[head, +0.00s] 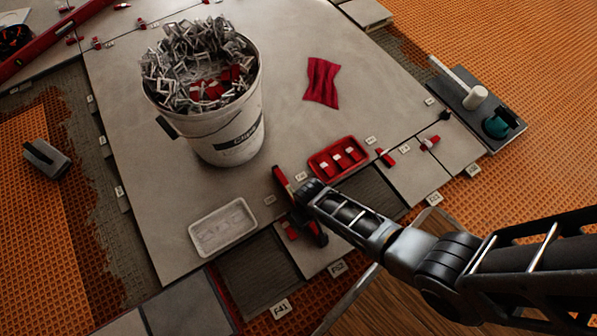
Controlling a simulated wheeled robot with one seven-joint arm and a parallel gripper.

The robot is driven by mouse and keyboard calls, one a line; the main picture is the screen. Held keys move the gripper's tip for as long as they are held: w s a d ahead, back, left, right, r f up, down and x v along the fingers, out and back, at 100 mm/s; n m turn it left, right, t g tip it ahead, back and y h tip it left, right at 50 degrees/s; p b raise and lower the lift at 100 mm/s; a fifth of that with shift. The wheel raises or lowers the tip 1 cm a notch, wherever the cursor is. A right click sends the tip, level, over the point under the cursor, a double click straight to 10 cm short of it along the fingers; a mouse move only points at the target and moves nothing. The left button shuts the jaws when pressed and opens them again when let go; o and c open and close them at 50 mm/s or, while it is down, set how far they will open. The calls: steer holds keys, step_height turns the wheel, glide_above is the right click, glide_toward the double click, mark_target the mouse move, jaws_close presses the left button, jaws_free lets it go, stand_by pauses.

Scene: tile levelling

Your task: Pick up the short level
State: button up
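A short red bar (282,181), which looks like the short level, sticks out at the upper left of my gripper (303,213). It lies over the large grey tile near its front edge. The rest of it is hidden by or merges with the dark gripper. My gripper is low over the tiles, right at the bar. From this view I cannot tell whether its fingers are open or closed on the bar, or whether the bar touches the tile.
A white bucket (227,139) full of clips stands behind. A red tray (312,164) with wedges is close to the right of my gripper, and a white tray (194,238) is to its left. A red cloth (321,82) lies further back. A long red level (52,40) is at top left.

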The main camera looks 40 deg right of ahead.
steer(key=shift+c, duration=0.4)
jaws_close()
steer(key=shift+r, duration=0.15)
